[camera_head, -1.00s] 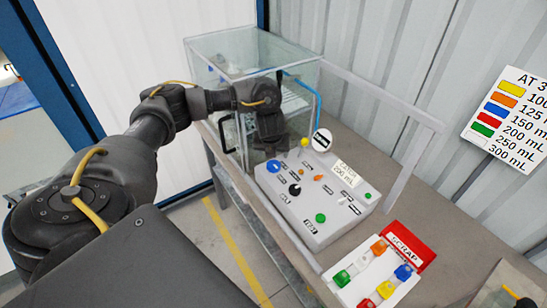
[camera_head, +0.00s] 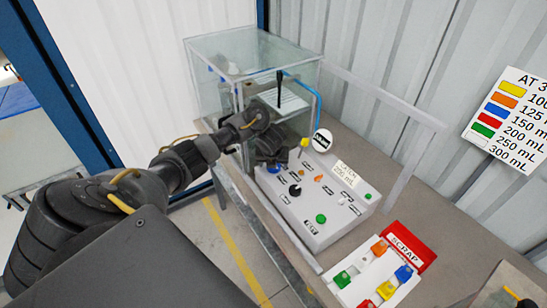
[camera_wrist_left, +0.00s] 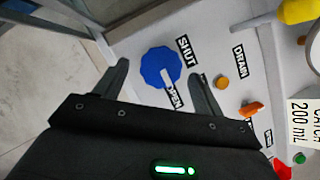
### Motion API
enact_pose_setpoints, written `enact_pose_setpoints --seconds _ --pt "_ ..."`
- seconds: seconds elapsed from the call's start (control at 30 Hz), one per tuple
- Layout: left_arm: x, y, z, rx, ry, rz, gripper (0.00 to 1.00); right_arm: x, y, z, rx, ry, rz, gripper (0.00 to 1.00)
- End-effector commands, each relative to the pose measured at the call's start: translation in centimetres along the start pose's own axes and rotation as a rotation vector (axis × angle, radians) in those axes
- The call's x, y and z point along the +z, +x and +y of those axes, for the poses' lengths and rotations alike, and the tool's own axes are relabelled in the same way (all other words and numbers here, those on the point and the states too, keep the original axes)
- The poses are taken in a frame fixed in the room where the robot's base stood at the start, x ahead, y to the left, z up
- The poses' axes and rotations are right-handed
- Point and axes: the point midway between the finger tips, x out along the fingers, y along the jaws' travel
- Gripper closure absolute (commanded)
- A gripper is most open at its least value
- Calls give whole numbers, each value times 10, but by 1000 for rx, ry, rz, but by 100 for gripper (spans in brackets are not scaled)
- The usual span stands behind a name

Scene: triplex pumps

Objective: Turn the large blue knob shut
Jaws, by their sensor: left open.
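The large blue knob (camera_wrist_left: 155,62) is on the sloped white face of the control panel (camera_head: 328,205), between a SHUT label and an OPEN label. Its white pointer mark points toward OPEN. My left gripper (camera_wrist_left: 160,70) is open, and in the wrist view its fingertips lie on either side of the knob. I cannot tell how far above the knob they are or whether they touch it. In the head view the gripper (camera_head: 272,158) covers part of the blue knob (camera_head: 274,169). My right gripper is in neither view.
A glass case (camera_head: 225,80) stands behind the panel. The panel also carries a black knob (camera_head: 295,190), a green button (camera_head: 321,218) and a yellow knob (camera_head: 304,143). A white tray (camera_head: 345,292) with colored pieces and a red SCRAP sign (camera_head: 405,246) sit in front right.

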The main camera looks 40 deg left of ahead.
Motion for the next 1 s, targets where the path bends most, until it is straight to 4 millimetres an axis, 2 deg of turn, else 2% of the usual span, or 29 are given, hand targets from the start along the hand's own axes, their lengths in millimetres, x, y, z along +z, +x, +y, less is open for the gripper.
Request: enact_pose_setpoints --seconds 0.17,0.47,0.8,1.0 --pt "0 12 0 0 0 -1 30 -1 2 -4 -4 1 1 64" --pt "0 14 0 0 2 -2 30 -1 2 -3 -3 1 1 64" --pt "0 13 0 0 1 -2 74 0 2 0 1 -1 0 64" --pt "1 13 0 4 -9 -2 75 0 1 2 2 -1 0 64"
